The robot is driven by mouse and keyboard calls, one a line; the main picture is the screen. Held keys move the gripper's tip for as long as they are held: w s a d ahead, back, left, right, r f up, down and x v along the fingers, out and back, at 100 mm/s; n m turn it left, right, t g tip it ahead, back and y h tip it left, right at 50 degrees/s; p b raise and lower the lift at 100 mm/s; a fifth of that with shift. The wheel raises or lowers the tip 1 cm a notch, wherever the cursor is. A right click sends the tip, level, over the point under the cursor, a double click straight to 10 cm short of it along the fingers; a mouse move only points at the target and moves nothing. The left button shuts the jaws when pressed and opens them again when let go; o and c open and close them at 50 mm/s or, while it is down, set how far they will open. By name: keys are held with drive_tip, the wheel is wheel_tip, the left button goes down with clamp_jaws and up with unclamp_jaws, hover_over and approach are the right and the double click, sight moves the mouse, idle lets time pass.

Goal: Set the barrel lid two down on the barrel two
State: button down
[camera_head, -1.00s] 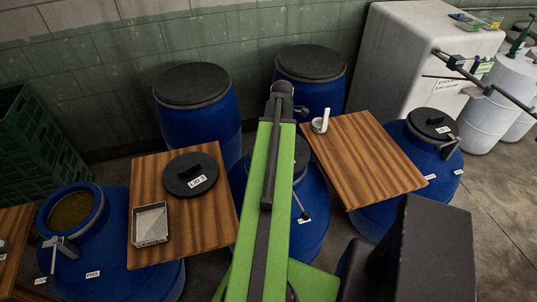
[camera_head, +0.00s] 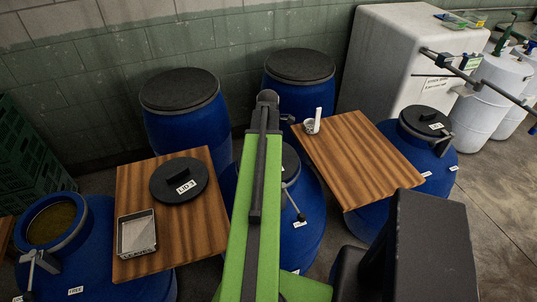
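No lid or barrel reads clearly as two. The middle blue barrel (camera_head: 312,205) stands mostly behind my green arm; a dark lid or top (camera_head: 290,160) shows partly at its mouth, and its white label is too small to read. A dark round lid marked LID 3 (camera_head: 178,181) lies on the left wooden board. Another dark lid (camera_head: 427,121) sits on the right blue barrel (camera_head: 440,165); its tag is unreadable. My arm reaches away over the middle barrel. Its dark end (camera_head: 268,98) shows, but the fingers are hidden or too small to make out.
The left blue barrel (camera_head: 85,255) is open. A metal tray (camera_head: 137,233) lies on the left board (camera_head: 200,225). A white cup-like thing (camera_head: 312,122) stands on the right board (camera_head: 360,160). Two closed barrels (camera_head: 182,105) (camera_head: 300,72) stand by the wall. A white tank (camera_head: 400,60) is behind.

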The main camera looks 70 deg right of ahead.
drive_tip(key=shift+f, duration=0.35)
drive_tip(key=shift+r, duration=0.1)
drive_tip(key=c, duration=1.4)
unclamp_jaws()
drive_tip(key=shift+o, duration=0.2)
wheel_tip(320, 180, up, 13)
drive_tip(key=p, duration=1.3)
drive_tip(key=shift+r, duration=0.1)
